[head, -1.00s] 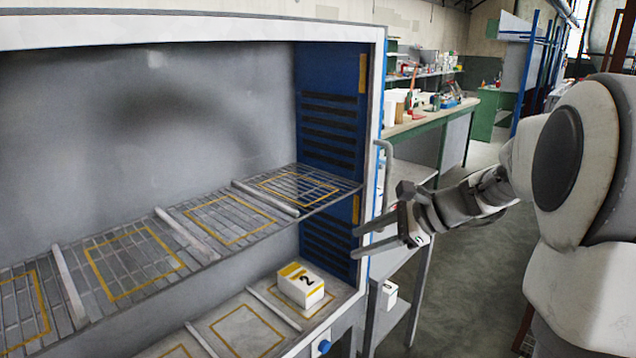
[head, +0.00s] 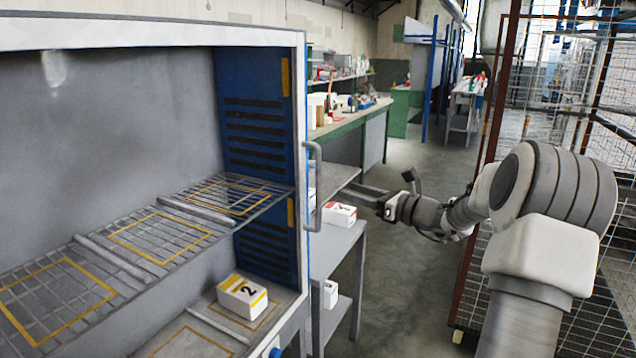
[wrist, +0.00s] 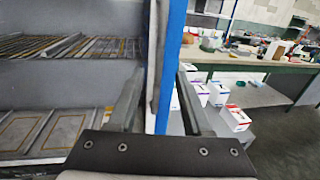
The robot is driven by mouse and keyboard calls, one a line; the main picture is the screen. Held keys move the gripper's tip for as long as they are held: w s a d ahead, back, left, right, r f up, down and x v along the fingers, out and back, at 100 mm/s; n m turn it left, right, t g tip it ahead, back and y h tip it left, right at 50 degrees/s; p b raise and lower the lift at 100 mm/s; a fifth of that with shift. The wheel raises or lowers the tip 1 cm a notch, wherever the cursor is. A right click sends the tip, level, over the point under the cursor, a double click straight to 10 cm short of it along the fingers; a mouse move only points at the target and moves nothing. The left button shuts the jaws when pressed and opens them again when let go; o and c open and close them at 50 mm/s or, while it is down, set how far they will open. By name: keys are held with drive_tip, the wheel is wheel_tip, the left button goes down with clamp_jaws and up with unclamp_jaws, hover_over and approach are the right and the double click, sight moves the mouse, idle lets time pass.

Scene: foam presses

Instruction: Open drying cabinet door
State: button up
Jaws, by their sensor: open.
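The drying cabinet (head: 262,150) stands at the left with its wire shelves in view. Its right front edge carries a blue strip and a grey vertical bar handle (head: 316,190). I cannot tell whether a clear door pane covers the front. My gripper (head: 360,190) is right of the handle, apart from it in the picture, fingers pointing left. In the wrist view my gripper (wrist: 160,85) is open and empty, and the blue edge strip (wrist: 173,50) shows between its fingers. Depth from fingers to handle is unclear.
A white box marked 2 (head: 242,296) is on the cabinet's lower level. A side table (head: 340,245) with white boxes, including a red-marked one (head: 340,214), stands right of the cabinet. A mesh fence (head: 560,90) is at the far right. Grey floor is free beyond my arm.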

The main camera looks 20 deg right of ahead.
sight(320, 181)
drive_tip(key=x, duration=1.1)
clamp_jaws()
idle(1.1)
